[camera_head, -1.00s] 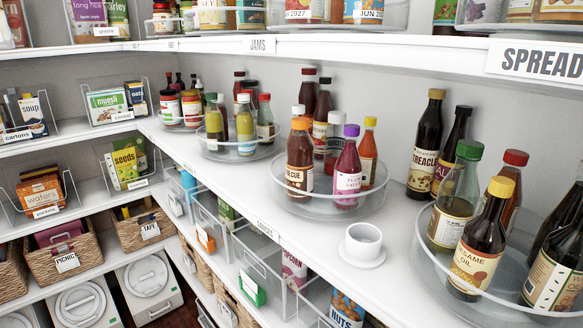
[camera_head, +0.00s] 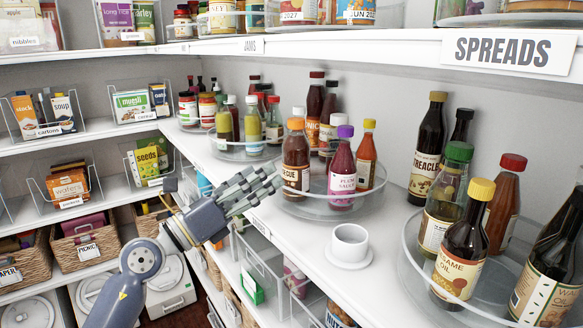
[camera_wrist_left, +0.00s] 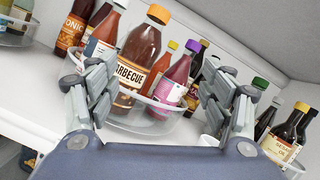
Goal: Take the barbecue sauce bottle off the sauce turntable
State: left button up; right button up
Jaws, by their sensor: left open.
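The barbecue sauce bottle (camera_head: 296,160), dark brown with an orange cap, stands upright at the front left of the clear round sauce turntable (camera_head: 325,211). My left gripper (camera_head: 262,186) is open and empty, just left of the bottle in the head view, with its fingers pointing at it. In the left wrist view the bottle (camera_wrist_left: 139,62) shows upright beyond and between the open fingers (camera_wrist_left: 155,105), apart from them. A purple-capped plum sauce bottle (camera_head: 342,167) stands right beside it. My right gripper is not in view.
A white cup on a saucer (camera_head: 349,245) stands in front. Another turntable with oil bottles (camera_head: 460,250) is at right. A shelf with a SPREADS label (camera_head: 508,53) hangs above.

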aim_at(285, 163)
pick_arm(q)
jog(key=w+m+y, duration=0.1)
jog(key=w, duration=0.1)
jog(key=w+d+m+g+y+p, duration=0.1)
jog(key=w+m, duration=0.1)
jog(key=w+d+m+y+p, duration=0.1)
jog(key=w, duration=0.1)
jog(key=shift+d+r+g, duration=0.1)
jog(key=shift+r+g, duration=0.15)
jog(key=shift+g, duration=0.05)
jog(key=shift+w+d+f, duration=0.1)
jog(key=shift+w+d, duration=0.2)
jog(key=shift+w+d+m+p, duration=0.2)
jog(key=shift+d+m+p, duration=0.1)
jog(key=shift+d+p, duration=0.15)
jog(key=p+x, duration=0.2)
jog(key=x, duration=0.2)
jog(key=shift+s+d+f, duration=0.1)
jog(key=shift+s+d, duration=0.05)
jog(key=shift+d+f, duration=0.1)
jog(key=shift+c, duration=0.6)
jog(key=c, duration=1.3)
jog(key=shift+c, duration=0.5)
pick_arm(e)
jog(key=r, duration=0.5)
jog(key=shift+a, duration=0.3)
